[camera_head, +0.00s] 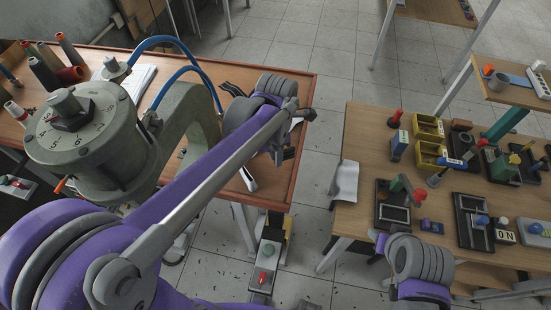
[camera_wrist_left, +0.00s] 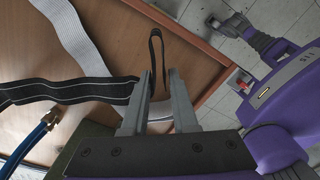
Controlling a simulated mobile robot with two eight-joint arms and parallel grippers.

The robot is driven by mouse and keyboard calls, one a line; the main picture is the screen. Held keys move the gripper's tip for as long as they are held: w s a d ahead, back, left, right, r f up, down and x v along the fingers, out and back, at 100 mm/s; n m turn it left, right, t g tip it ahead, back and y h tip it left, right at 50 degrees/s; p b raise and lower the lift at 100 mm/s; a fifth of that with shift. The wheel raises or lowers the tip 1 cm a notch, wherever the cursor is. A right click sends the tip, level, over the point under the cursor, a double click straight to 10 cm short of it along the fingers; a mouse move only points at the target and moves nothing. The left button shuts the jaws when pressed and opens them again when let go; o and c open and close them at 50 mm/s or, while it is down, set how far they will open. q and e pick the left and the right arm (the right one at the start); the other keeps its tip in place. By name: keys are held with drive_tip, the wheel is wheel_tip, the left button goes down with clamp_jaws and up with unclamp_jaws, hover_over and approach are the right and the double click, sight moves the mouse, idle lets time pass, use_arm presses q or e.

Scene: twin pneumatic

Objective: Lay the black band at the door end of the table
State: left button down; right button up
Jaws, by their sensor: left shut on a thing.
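My left gripper (camera_head: 280,150) is over the right part of the left table in the head view, partly hidden by its own arm. In the left wrist view its fingers (camera_wrist_left: 160,108) are shut on the black band (camera_wrist_left: 156,58), which stands up between them as a narrow loop. A black strap with pale edge lines (camera_wrist_left: 60,92) runs from the left to the fingers; I cannot tell whether it is the same piece. The wooden table (camera_head: 300,90) lies beneath.
A grey press (camera_head: 110,150) with blue hoses (camera_head: 185,75) stands on the table beside my left arm. White webbing (camera_wrist_left: 75,38) lies on the tabletop. Thread cones (camera_head: 68,50) stand at the back left. A second table (camera_head: 360,120), crowded with parts, is on the right across a floor gap.

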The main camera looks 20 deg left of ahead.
use_arm(q)
wheel_tip(320, 180, down, 4)
drive_tip(key=shift+r, duration=0.1)
drive_tip(key=c, duration=0.7)
unclamp_jaws()
